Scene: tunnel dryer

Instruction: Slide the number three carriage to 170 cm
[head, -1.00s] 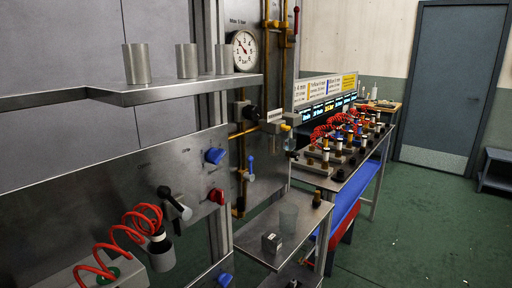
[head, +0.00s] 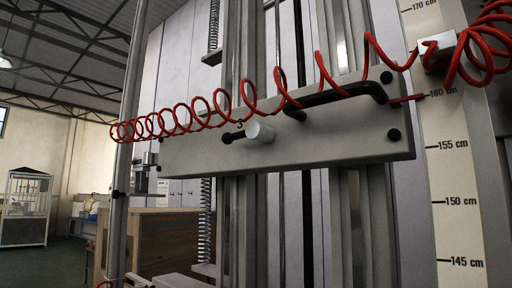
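The number three carriage (head: 345,137) is a grey plate with a "3" on it, mounted on vertical rails in the head view. It carries a black bar handle (head: 338,97) and a pale round knob (head: 262,131) with a black lever (head: 233,136). A red pointer (head: 406,99) at its right end stands at about the 160 cm mark of the upright scale (head: 448,175). The 170 cm mark shows near the top of the picture. Neither of my grippers is in view.
A red coiled hose (head: 245,97) stretches across the front of the carriage to a small pale block (head: 436,52) at the scale, hiding parts of both. A wooden cabinet (head: 165,243) stands low at left. A glazed case (head: 27,207) is farther off.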

